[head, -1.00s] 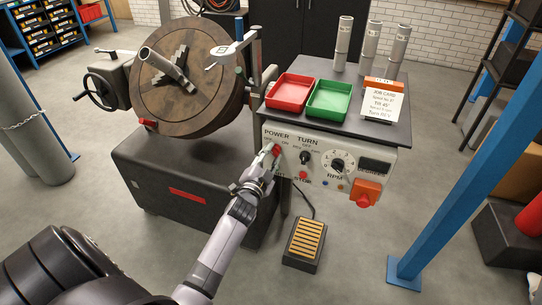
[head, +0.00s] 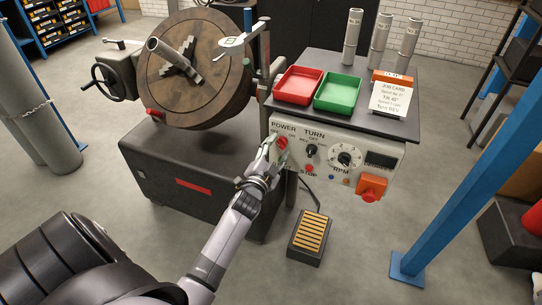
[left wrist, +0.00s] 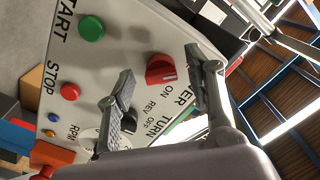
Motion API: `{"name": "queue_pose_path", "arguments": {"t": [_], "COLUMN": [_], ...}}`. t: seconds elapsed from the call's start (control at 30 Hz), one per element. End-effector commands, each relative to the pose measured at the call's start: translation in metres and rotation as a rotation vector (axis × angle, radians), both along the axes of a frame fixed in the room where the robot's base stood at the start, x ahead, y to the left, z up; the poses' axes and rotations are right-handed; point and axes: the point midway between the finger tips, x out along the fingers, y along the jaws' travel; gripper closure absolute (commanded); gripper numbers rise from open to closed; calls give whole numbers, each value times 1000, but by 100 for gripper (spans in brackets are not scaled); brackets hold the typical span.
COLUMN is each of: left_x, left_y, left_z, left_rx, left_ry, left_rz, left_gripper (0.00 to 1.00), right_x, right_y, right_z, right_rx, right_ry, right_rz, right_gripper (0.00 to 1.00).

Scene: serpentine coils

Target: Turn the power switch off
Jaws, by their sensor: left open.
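The power switch is a red knob (head: 283,142) at the left of the white control panel (head: 350,182). In the left wrist view the red knob (left wrist: 160,71) shows between my two fingers, with ON printed beside it and the POWER label partly hidden. I cannot tell which way it points. My left gripper (head: 270,147) is open at the panel's left end, just left of the knob. In the left wrist view the open gripper (left wrist: 160,60) has a finger on each side of the knob; contact cannot be made out. My right gripper is not in view.
The turn knob (head: 311,151), red stop button (head: 309,169) and RPM dial (head: 345,157) lie to the right. The green start button (left wrist: 91,28) shows in the wrist view. Trays and a job card (head: 390,98) stand above. A blue post (head: 470,165) is at right.

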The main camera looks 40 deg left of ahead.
Motion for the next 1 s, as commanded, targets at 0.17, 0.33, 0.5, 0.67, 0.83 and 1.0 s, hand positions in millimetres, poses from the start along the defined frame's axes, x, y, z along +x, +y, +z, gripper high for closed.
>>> {"name": "queue_pose_path", "arguments": {"t": [0.17, 0.33, 0.5, 0.67, 0.83, 1.0], "left_x": [-33, -69, -96, -108, -111, -110], "left_y": [-8, -17, -23, -26, -26, -26], "left_z": [-2, -2, -2, -1, -1, -1], "left_rx": [-2, -2, -2, -2, 0, 0], "left_ry": [5, 5, 4, 3, 2, 2], "left_rz": [1, 1, 1, 1, 1, 1], "left_gripper": [52, 52, 52, 52, 52, 52], "right_x": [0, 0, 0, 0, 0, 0], "right_y": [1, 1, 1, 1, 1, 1], "right_z": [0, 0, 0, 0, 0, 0], "right_rx": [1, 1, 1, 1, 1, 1], "right_ry": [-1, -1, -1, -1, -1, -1], "right_rz": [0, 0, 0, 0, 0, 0], "right_gripper": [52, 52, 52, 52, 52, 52]}}
